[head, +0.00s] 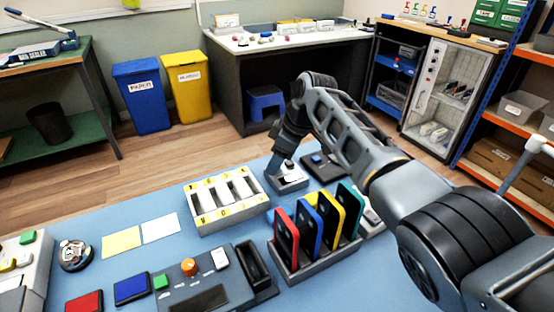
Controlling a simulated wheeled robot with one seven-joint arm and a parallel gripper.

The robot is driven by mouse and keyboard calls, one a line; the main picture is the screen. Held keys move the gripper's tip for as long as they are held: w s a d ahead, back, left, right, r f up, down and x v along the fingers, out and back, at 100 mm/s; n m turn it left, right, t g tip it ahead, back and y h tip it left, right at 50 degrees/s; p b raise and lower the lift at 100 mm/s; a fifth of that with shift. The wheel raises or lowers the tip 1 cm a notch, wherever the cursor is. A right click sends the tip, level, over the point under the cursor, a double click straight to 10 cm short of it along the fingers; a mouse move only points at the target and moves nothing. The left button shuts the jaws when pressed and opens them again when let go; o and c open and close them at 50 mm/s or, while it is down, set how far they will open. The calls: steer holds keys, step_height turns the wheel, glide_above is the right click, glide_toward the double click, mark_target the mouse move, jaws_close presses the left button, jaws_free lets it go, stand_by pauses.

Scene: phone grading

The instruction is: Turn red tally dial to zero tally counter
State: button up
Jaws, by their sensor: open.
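An orange-red dial (188,266) stands on a dark grey console (172,296) at the front of the blue table. It looks like the tally dial, but the console's lettering is too small to read. A green button and a white switch sit beside it. A dark window lies in front of the dial; no digits can be read. My gripper (286,168) is open, pointing down over a small grey box (289,184) at the table's far side, well behind and right of the dial. Its fingers are small and partly hidden, and I cannot tell whether they touch the box.
A rack (312,262) of upright coloured phones stands right of the console, below my arm. A white slotted tray (226,215) lies between dial and gripper. Red and blue pads (132,289), yellow and white cards (121,242), and a round device (74,256) lie left.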

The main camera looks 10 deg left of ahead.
steer(key=shift+c, duration=0.3)
jaws_close()
steer(key=shift+p, duration=0.3)
steer(key=shift+s+a+r+m+t+p, duration=0.15)
steer(key=shift+m+t+p, duration=0.25)
steer(key=shift+m+p, duration=0.55)
steer(key=m+p, duration=0.1)
steer(key=m, duration=0.1)
steer(key=m+t+h+p, duration=0.1)
steer(key=m+p, duration=0.1)
steer(key=shift+m+t, duration=0.25)
steer(key=shift+t, duration=0.05)
steer(key=m+h+p, duration=0.1)
steer(key=m, duration=0.2)
steer(key=shift+s+a+m+t+p, duration=0.1)
steer(key=shift+m+t+p, duration=0.2)
steer(key=shift+p, duration=0.1)
steer(key=shift+m+t+h, duration=0.3)
steer(key=shift+m+h, duration=0.5)
steer(key=shift+m, duration=1.1)
